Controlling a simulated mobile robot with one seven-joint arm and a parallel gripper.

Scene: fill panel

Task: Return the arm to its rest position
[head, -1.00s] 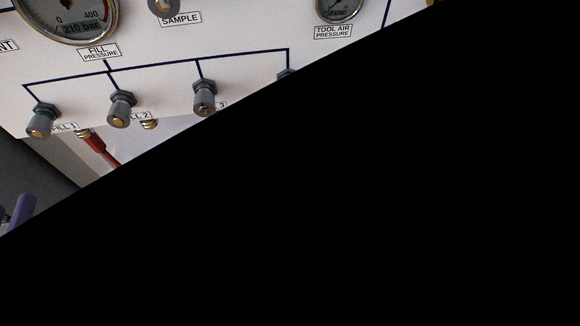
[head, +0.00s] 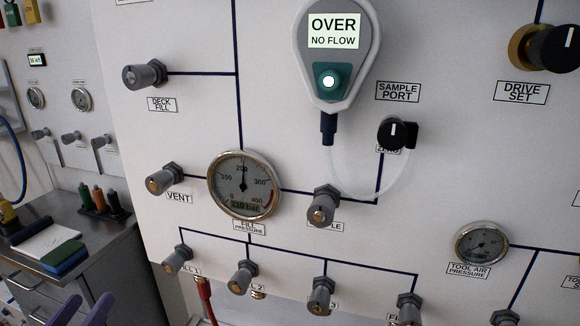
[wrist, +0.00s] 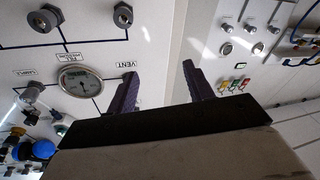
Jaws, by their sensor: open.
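My gripper (wrist: 160,75) shows its two dark purple fingers in the wrist view, spread apart with nothing between them. The white fill panel and a side wall lie beyond the fingers. In the head view, two purple finger tips of my gripper (head: 82,311) show at the bottom left edge. They are in front of the steel bench's drawers and apart from the panel. The rest of my arm is out of the head view.
The fill panel (head: 180,240) carries a fill pressure gauge (head: 243,184), several grey valve knobs, a red hose (head: 206,301) and an analyser (head: 336,55) reading "OVER NO FLOW". A steel bench (head: 100,238) at left holds cloths and small bottles.

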